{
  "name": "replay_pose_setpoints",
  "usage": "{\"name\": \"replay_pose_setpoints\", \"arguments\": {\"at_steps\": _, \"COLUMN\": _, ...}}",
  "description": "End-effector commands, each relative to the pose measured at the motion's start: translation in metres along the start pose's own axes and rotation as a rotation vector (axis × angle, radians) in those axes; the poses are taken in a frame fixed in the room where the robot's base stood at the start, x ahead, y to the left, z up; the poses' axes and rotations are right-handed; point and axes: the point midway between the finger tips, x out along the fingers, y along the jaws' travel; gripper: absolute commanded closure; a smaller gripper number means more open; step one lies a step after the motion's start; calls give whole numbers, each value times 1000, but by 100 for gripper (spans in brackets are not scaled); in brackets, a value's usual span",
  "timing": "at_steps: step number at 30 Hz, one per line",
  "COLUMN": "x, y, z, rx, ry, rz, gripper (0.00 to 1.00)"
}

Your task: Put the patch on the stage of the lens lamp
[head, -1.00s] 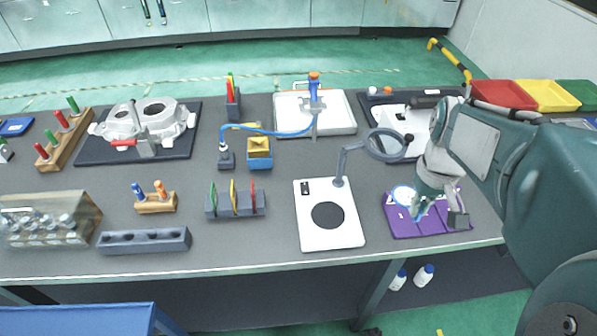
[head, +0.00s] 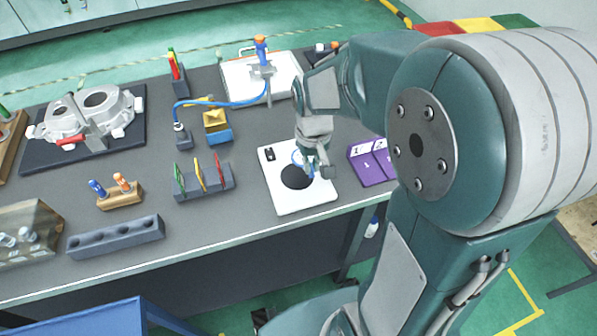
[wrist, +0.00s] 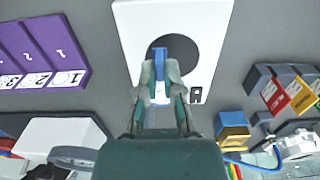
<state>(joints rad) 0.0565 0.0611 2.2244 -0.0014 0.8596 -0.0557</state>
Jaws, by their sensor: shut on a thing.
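The patch, a thin piece with a blue edge (head: 297,157), is held in my gripper (head: 313,168) above the lens lamp. In the wrist view the patch (wrist: 159,70) shows edge-on between the fingertips (wrist: 158,92), over the black disc. The lens lamp has a white base (head: 284,204) with a round black stage (head: 297,177); the base also fills the top of the wrist view (wrist: 212,22). My gripper hides part of the stage (wrist: 185,47). The lamp's grey lens ring (wrist: 72,156) shows low left in the wrist view. I cannot tell whether the patch touches the stage.
A purple numbered mat (head: 372,164) lies right of the lamp. A grey rack with coloured pieces (head: 205,187) stands to its left, with a yellow and blue block (head: 217,127) behind. The table's front edge is close to the lamp base.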

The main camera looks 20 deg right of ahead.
Motion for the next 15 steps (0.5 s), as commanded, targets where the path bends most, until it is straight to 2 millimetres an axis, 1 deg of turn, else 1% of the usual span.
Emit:
{"name": "replay_pose_setpoints", "arguments": {"at_steps": 1, "x": 8, "y": -6, "z": -4, "rx": -4, "ry": -3, "rz": 0, "gripper": 100}}
{"name": "replay_pose_setpoints", "arguments": {"at_steps": 3, "x": 16, "y": -10, "z": -8, "rx": -2, "ry": -3, "rz": 0, "gripper": 100}}
{"name": "replay_pose_setpoints", "arguments": {"at_steps": 7, "x": 24, "y": -15, "z": -12, "rx": -2, "ry": -2, "rz": -1, "gripper": 100}}
{"name": "replay_pose_setpoints", "arguments": {"at_steps": 9, "x": 32, "y": -20, "z": -16, "rx": -2, "ry": -2, "rz": -1, "gripper": 100}}
{"name": "replay_pose_setpoints", "arguments": {"at_steps": 12, "x": 48, "y": -21, "z": -16, "rx": 1, "ry": -4, "rz": 0, "gripper": 100}}
{"name": "replay_pose_setpoints", "arguments": {"at_steps": 15, "x": 59, "y": -20, "z": -16, "rx": 1, "ry": -2, "rz": 0, "gripper": 100}}
